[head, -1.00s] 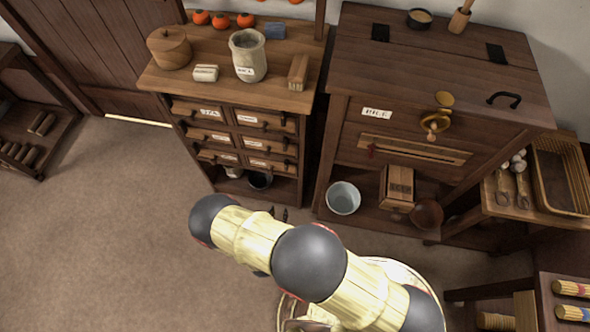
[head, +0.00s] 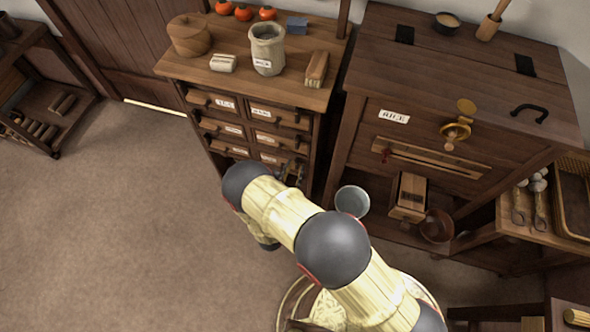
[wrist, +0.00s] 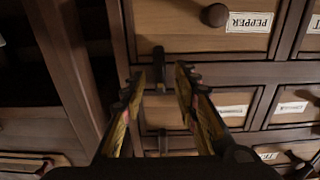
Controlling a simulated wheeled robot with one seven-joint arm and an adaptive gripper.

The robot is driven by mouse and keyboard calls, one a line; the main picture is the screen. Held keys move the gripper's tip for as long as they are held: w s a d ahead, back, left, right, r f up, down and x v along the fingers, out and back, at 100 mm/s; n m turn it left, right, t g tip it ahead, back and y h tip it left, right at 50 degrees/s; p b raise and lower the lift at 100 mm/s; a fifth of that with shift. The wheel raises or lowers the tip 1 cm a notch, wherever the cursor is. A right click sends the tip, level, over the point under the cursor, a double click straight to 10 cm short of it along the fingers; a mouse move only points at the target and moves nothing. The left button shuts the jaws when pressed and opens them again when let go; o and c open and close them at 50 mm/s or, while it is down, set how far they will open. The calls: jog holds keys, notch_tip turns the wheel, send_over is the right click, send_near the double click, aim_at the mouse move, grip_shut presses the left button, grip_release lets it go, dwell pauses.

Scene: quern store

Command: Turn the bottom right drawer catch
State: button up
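The small drawer cabinet (head: 212,151) has two columns of labelled drawers. The wrist view shows its front upside down. There, the drawer labelled PEPPER (wrist: 185,30) is at the top, with a round dark knob (wrist: 215,14). A dark upright catch (wrist: 158,60) sits at the edge of that drawer. My gripper (wrist: 160,70) is open, with one finger on each side of this catch; contact is not clear. In the head view my gripper (head: 290,171) is at the bottom right drawer (head: 269,158), partly covering it.
Another dark catch (wrist: 163,142) shows between my fingers, nearer the palm. A jar (head: 267,52), a wooden tub (head: 190,36) and a block (head: 316,69) stand on the cabinet top. The RICE chest (head: 440,125) is close on the right, with a pail (head: 352,201) low down.

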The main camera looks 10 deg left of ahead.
jog(key=shift+w, duration=0.55)
jog(key=c, duration=0.7)
grip_shut()
